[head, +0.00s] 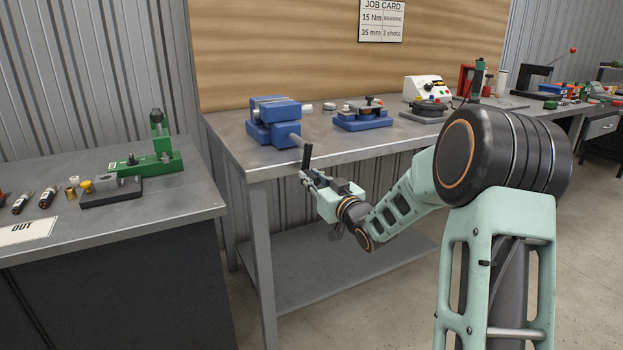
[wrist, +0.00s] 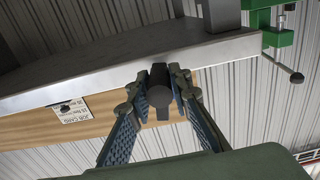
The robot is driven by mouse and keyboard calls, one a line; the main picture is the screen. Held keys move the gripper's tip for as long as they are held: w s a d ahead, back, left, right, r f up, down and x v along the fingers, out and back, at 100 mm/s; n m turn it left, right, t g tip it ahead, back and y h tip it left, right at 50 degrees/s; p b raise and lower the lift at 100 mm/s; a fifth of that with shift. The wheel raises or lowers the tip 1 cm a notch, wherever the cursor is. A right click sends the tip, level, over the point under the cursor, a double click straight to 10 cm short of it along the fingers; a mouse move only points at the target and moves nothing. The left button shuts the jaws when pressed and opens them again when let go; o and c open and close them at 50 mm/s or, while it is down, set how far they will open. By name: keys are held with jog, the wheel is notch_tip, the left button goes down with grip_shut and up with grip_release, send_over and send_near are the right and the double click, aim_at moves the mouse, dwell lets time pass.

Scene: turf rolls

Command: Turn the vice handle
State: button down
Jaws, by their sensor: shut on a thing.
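The blue vice (head: 274,121) sits at the left end of the metal bench, its grey screw pointing out past the front edge. The dark vice handle (head: 307,157) hangs at the screw's end, close to upright. My gripper (head: 311,178) is at the handle's lower end, in front of the bench edge. In the wrist view the handle (wrist: 159,98) stands between the two fingers of my gripper (wrist: 161,84), which are shut on it.
The bench top (head: 330,147) has a blue fixture (head: 362,122) right of the vice and a white instrument box (head: 427,88) beyond. A green clamp tool (head: 155,160) stands on the left bench (head: 150,205). Open space lies before the bench edge around my gripper.

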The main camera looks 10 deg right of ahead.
jog(key=shift+a, duration=0.1)
dwell(0.4)
jog(key=a+r+m+p, duration=0.2)
jog(key=r+m+p, duration=0.2)
jog(key=m+p, duration=0.3)
jog(key=s+a+r+m+p, duration=0.1)
jog(key=a+r+m+p, duration=0.1)
jog(key=r+m+p, duration=0.3)
jog(key=shift+s+a+r+m+p, duration=0.25)
jog(key=shift+m+p, duration=1.4)
jog(key=shift+m, duration=2.25)
jog(key=shift+a, duration=0.1)
jog(key=c, duration=1.8)
grip_release()
jog(key=shift+f, duration=0.1)
jog(key=shift+o, duration=0.2)
jog(key=shift+s, duration=0.1)
